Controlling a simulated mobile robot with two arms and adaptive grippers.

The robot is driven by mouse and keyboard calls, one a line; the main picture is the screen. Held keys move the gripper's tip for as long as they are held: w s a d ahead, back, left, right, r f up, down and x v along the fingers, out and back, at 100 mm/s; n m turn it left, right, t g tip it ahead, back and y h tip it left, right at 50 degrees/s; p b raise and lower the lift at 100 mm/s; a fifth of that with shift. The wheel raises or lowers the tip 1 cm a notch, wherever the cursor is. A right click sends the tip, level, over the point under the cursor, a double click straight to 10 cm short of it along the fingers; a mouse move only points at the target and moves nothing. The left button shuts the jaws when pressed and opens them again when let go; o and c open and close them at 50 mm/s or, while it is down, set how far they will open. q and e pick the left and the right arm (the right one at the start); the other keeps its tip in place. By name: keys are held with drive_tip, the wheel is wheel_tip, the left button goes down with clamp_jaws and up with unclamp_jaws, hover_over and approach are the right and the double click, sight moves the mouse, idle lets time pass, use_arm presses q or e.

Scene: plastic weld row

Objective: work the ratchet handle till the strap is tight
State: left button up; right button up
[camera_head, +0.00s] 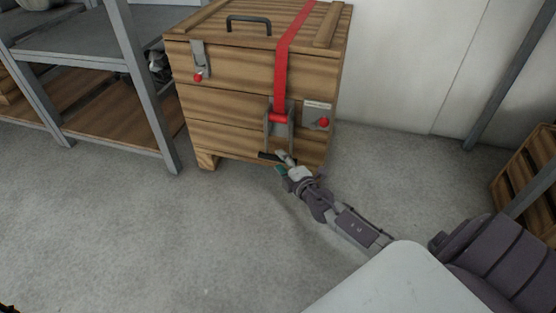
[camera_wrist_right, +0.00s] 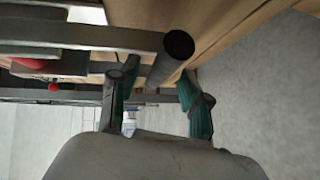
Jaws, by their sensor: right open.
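The red strap (camera_head: 283,65) runs over the lid and down the front of the wooden crate (camera_head: 225,104) to a grey metal ratchet. The ratchet handle (camera_head: 278,136) hangs down the crate's front and ends in a black grip (camera_head: 267,155). My right gripper (camera_head: 281,163) is at the grip, low in front of the crate. In the right wrist view the dark round grip (camera_wrist_right: 176,49) lies between the green-padded fingers of the open gripper (camera_wrist_right: 162,82). I cannot tell whether either finger touches it. My left gripper is out of view.
Latches with red knobs (camera_head: 198,77) (camera_head: 324,122) sit on the crate's front. A grey metal shelf (camera_head: 75,45) stands close on the left. Another slatted wooden crate (camera_head: 528,180) is at the far right. The grey floor in front is clear.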

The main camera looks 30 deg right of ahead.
drive_tip(key=shift+w+f, duration=0.15)
drive_tip(key=shift+w, duration=1)
clamp_jaws()
